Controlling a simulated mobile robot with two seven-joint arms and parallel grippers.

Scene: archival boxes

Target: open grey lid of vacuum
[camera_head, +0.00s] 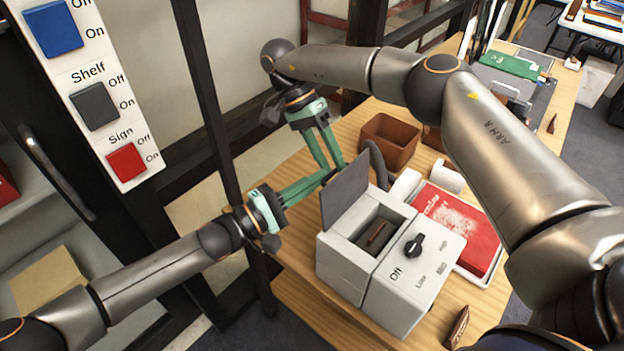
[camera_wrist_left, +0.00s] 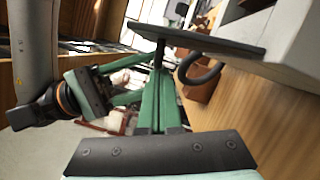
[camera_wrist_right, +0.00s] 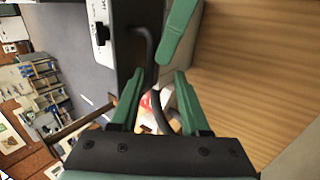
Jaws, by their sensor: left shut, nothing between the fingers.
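The vacuum (camera_head: 350,260) is a pale grey box with a dial on the wooden table. Its grey lid (camera_head: 345,191) stands raised at the back left of an open compartment, which holds a small brown piece (camera_head: 377,236). The lid shows as a dark slab in the left wrist view (camera_wrist_left: 200,38). My left gripper (camera_head: 328,176) is shut and empty, its tips close to the lid's left side; whether they touch it is unclear. My right gripper (camera_head: 335,160) is behind the lid, its fingers spread and empty in the right wrist view (camera_wrist_right: 157,80).
A dark hose (camera_head: 376,160) curves up behind the vacuum. A brown open box (camera_head: 390,138) stands farther back. A red book (camera_head: 455,222) lies right of the vacuum. A black frame post (camera_head: 215,100) stands left of the table, near my left arm. Bare wood shows at front left.

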